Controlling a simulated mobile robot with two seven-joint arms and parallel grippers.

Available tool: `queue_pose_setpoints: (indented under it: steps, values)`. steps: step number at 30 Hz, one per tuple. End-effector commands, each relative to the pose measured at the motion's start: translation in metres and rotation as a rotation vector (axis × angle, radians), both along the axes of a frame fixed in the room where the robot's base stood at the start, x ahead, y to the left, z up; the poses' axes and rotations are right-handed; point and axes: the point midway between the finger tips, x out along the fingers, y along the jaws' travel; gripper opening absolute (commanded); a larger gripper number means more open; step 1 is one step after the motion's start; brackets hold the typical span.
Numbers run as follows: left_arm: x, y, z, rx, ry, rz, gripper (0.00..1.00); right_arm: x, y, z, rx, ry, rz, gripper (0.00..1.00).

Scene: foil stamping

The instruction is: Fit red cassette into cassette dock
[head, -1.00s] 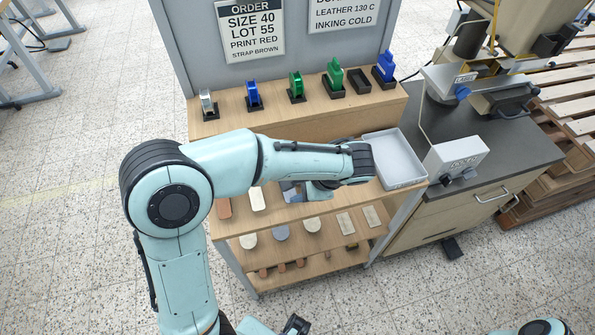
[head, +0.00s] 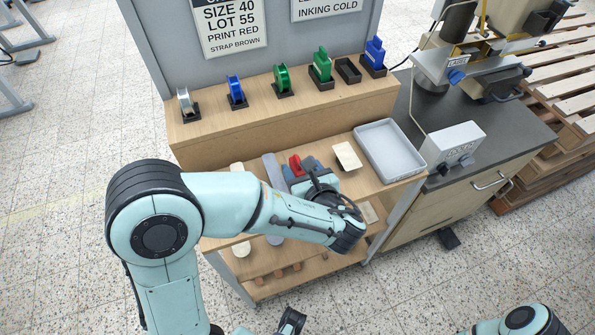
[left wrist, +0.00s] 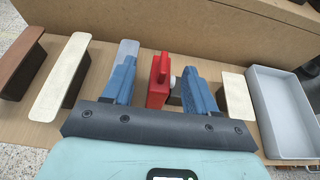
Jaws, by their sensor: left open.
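The red cassette (left wrist: 158,84) stands upright on the shelf, between the two blue fingers of my left gripper (left wrist: 160,78) in the left wrist view. The fingers are open, with gaps on both sides of it. In the head view the red cassette (head: 295,165) shows just past my left gripper (head: 306,177), partly hidden by it. An empty dark holder (head: 348,71), which looks like the cassette dock, is on the upper ledge between a green block and a blue block. A dark part of what seems my right gripper (head: 291,322) shows at the bottom edge; its fingers are unclear.
A grey tray (head: 390,152) lies right of the cassette, with a cream block (head: 347,157) between them. Green (head: 321,67) and blue (head: 374,56) blocks flank the empty holder. Several foil reels (head: 236,91) stand left. A press (head: 450,70) stands on the right bench.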

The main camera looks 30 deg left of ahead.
Motion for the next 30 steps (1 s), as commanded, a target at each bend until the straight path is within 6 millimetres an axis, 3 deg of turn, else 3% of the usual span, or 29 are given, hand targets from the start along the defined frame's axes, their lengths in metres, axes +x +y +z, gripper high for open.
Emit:
queue_pose_setpoints:
  steps: [12, 20, 21, 26, 30]
  values:
    - [0.033, 0.034, -0.016, 0.0, -0.001, 0.004, 0.57, 0.0, 0.0, -0.001, 0.0, 0.001, 0.0, 0.63]
    - [0.036, 0.036, -0.018, -0.002, -0.001, 0.001, 0.57, 0.0, 0.0, -0.001, 0.0, 0.001, 0.0, 0.63]
    - [0.036, 0.036, -0.018, -0.002, -0.001, 0.001, 0.54, 0.0, 0.0, -0.001, 0.0, 0.001, 0.0, 0.63]
    - [0.036, 0.036, -0.018, -0.002, -0.001, 0.001, 0.02, 0.0, 0.0, -0.001, 0.0, 0.001, 0.0, 0.63]
    - [0.036, 0.036, -0.017, -0.001, -0.001, 0.001, 0.0, 0.0, 0.0, -0.001, 0.0, 0.001, 0.0, 0.63]
